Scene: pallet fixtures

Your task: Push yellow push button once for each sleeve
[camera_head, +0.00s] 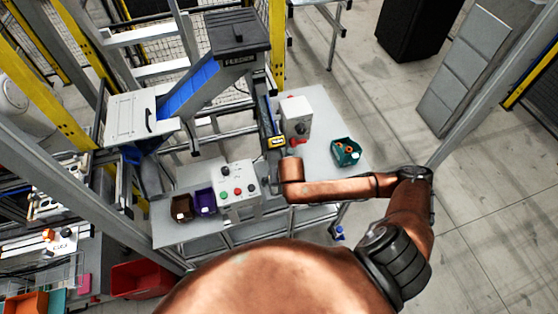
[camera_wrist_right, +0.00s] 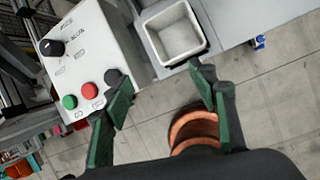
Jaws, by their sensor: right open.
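A light control box (camera_head: 238,184) stands on the grey table in the head view, with a green, a red and dark buttons on its face. In the right wrist view, a control box (camera_wrist_right: 85,60) shows a black knob, a green button (camera_wrist_right: 69,102), a red button (camera_wrist_right: 89,90) and a dark button (camera_wrist_right: 113,77). I cannot make out a yellow button. My right gripper (camera_wrist_right: 160,78) is open, its green fingers apart beside this box. A teal bin (camera_head: 345,158) holds small orange pieces, perhaps sleeves. My left gripper is out of view.
A second light box (camera_head: 295,112) with a dark knob stands farther back. Brown (camera_head: 182,209) and purple (camera_head: 204,202) bins stand left of the control box. A white-lined tray (camera_wrist_right: 172,52) is near the table edge. A dark-topped chute machine (camera_head: 236,36) stands behind.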

